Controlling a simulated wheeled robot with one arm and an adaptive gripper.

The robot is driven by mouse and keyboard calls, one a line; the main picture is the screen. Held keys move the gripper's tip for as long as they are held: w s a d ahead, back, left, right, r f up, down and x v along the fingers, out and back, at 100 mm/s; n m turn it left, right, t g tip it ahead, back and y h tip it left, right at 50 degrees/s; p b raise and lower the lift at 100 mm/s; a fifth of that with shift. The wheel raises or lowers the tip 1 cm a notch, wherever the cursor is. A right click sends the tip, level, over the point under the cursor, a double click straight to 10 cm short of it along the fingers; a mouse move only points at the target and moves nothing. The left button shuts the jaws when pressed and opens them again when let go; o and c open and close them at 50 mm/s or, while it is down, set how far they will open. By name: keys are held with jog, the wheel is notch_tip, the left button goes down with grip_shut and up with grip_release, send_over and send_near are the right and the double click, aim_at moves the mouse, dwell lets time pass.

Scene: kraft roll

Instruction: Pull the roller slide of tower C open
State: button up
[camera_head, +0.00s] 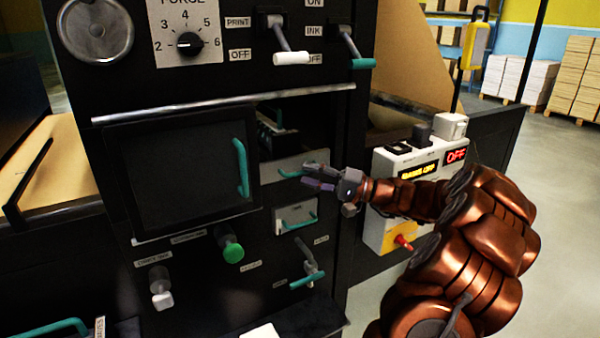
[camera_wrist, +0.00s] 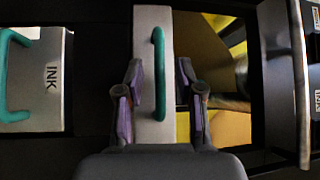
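The slide front is a pale grey metal plate (camera_head: 268,174) with a teal bar handle (camera_head: 290,173), set in the black tower below a dark opening. In the wrist view the plate (camera_wrist: 152,28) stands upright in the middle with its teal handle (camera_wrist: 160,75). My gripper (camera_head: 310,177) is right at this handle. In the wrist view my gripper (camera_wrist: 159,88) is open, its purple-padded fingers on either side of the handle with gaps showing. The slide looks about level with the tower face; I cannot tell whether it is slightly out. No tower letter is readable.
Below is a drawer labelled INK (camera_wrist: 38,85) with its own teal handle. A dark door (camera_head: 180,170) with a teal handle is at left. Levers (camera_head: 292,57) hang above, a green knob (camera_head: 232,249) sits below. A control box (camera_head: 410,180) stands right, behind my arm.

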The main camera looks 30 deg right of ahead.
jog(key=shift+x, duration=1.5)
jog(key=shift+s, duration=0.1)
grip_shut()
